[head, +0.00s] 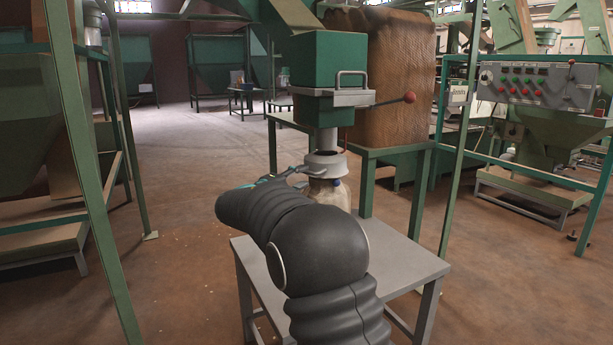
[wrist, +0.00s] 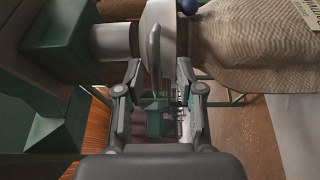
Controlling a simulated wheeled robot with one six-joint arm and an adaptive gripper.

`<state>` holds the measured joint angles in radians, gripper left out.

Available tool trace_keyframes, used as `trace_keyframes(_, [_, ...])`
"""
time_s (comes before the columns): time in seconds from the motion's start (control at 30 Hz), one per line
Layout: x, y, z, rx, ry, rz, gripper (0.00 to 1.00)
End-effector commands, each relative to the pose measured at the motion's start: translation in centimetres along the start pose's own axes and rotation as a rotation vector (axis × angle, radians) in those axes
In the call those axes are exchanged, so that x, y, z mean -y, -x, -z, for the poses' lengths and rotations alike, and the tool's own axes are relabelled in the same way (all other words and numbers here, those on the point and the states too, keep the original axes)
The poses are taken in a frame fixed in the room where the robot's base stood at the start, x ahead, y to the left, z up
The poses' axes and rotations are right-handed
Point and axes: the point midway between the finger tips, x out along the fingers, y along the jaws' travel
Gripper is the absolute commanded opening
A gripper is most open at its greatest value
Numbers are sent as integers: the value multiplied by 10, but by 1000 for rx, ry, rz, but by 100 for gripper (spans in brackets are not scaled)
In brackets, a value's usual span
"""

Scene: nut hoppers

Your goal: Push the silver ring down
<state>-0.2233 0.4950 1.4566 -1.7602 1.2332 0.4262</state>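The silver ring (head: 325,164) sits around the lower end of the chute below the green hopper, at the mouth of a sack (head: 331,193). In the wrist view, turned sideways, the ring (wrist: 158,28) lies between the pale chute (wrist: 109,41) on the left and the sack (wrist: 235,45) on the right. A curved grey handle (wrist: 154,48) stands out from the ring. My gripper (wrist: 160,72) is open, with its fingers on either side of this handle; contact cannot be told. In the head view my gripper (head: 292,173) is at the ring's left side, partly hidden by my arm.
The green hopper (head: 328,62) has a lever with a red knob (head: 409,97) pointing right. A grey table (head: 405,262) stands below the sack. Green frame posts (head: 85,150) rise at left, and a control panel (head: 535,86) is at right. Open floor lies at left.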

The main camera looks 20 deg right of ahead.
Motion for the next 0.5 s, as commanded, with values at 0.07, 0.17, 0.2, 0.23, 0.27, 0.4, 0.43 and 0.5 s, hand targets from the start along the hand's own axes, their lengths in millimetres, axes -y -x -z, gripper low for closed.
trace_keyframes(0.07, [-1, 19, 1, -4, 0, 0, 37])
trace_keyframes(0.17, [0, 39, 1, -4, 0, 2, 37])
trace_keyframes(0.2, [0, 46, 1, -3, -1, 1, 37])
trace_keyframes(0.23, [0, 52, 1, -3, -1, 1, 37])
trace_keyframes(0.27, [0, 56, 1, -3, 0, 1, 37])
trace_keyframes(0.4, [1, 74, 0, -2, 0, 2, 37])
trace_keyframes(0.43, [1, 77, 0, -2, 0, 2, 37])
trace_keyframes(0.5, [1, 82, 0, -1, 1, 2, 37])
